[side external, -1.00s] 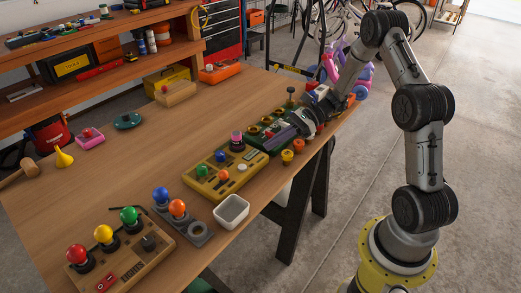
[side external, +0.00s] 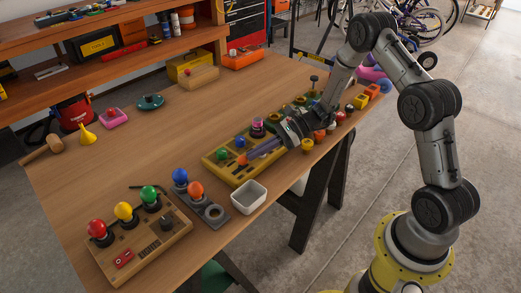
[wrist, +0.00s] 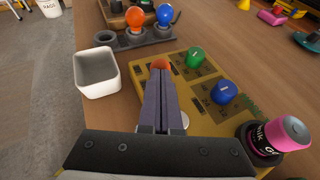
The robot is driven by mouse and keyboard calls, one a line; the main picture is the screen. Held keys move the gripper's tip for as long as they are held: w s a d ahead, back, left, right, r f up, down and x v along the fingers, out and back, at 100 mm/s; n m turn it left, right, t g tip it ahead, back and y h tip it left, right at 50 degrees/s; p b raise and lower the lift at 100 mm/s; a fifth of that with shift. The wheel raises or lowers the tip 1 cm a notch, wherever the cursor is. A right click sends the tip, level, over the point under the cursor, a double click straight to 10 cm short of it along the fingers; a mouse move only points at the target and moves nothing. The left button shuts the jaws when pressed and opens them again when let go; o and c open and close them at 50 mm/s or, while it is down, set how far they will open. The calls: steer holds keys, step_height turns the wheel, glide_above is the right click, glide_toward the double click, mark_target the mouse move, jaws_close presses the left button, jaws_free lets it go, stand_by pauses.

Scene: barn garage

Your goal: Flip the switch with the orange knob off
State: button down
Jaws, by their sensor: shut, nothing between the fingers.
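The yellow switch panel (side external: 213,164) lies on the workbench and also shows in the wrist view (wrist: 203,122). It carries a green knob (wrist: 194,57), a blue knob (wrist: 224,92) and an orange knob (wrist: 160,64). The orange knob also shows in the side view (side external: 243,160). A white knob (wrist: 179,121) is mostly hidden by my fingers. My gripper (wrist: 160,76) is shut and empty, its fingertips low over the panel right at the orange knob, partly covering it. I cannot tell whether they touch. In the side view my gripper (side external: 250,156) reaches in from the right.
A white open box (side external: 248,197) stands beside the panel. A pink-topped jar (wrist: 290,132) stands close on the right. A wooden box with coloured balls (side external: 150,245) sits at the near end.

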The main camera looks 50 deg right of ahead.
steer(key=shift+a, duration=1.85)
steer(key=v, duration=1.4)
steer(key=shift+d, duration=0.2)
steer(key=shift+a, duration=0.1)
